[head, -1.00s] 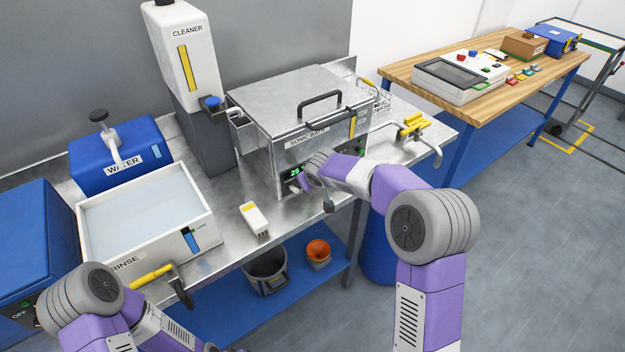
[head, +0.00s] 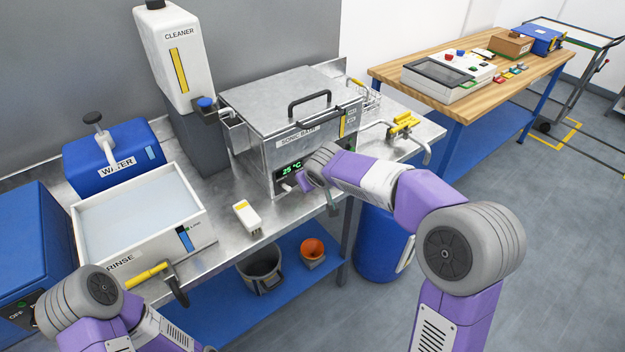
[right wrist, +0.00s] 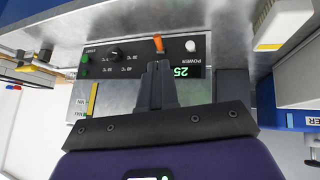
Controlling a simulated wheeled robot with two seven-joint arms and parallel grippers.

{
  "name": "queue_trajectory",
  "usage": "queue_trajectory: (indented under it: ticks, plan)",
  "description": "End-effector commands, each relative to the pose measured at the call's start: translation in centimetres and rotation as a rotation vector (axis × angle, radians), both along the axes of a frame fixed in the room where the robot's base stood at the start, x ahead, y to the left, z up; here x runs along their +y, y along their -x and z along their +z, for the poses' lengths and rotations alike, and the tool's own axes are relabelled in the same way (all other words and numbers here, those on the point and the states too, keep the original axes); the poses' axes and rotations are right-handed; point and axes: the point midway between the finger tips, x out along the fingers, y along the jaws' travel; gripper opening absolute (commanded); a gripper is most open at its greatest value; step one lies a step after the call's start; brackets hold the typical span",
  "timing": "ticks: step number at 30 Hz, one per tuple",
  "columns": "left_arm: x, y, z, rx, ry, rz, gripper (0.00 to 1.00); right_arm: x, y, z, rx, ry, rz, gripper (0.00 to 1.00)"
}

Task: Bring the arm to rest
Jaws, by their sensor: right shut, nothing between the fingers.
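My right gripper (right wrist: 160,68) is shut and empty in the right wrist view. The green display reads 25 °C. My left arm (head: 95,290) is folded at the lower left; its gripper is out of the picture.
A white rinse tub (head: 140,240) and a small white-and-yellow box (head: 246,216) are on the steel bench. A cleaner dispenser (head: 175,60) and a blue water container (head: 112,155) stand behind. A wooden table (head: 530,70) is at the right, with clear floor before it.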

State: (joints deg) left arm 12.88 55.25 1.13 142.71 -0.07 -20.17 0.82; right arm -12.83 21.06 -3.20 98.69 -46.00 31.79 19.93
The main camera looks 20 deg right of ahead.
Motion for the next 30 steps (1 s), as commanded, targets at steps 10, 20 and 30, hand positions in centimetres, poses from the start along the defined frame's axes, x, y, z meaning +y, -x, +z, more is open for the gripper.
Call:
queue_trajectory:
  ticks: [10, 20, 30]
  plan:
    - [0.0, 0.0, 0.0, 0.0, 0.0, 0.0, 0.43, 0.3, 0.3, -1.6, 0.025, -0.013, 0.007, 0.0]
    - [0.0, 0.0, 0.0, 0.0, 0.0, 0.0, 0.43, 4.5, 8.7, -20.6, 0.333, -0.277, 0.009, 0.0]
    - [0.0, 0.0, 0.0, 0.0, 0.0, 0.0, 0.43, 6.9, 26.3, -34.7, 0.629, -0.533, -0.28, 0.0]
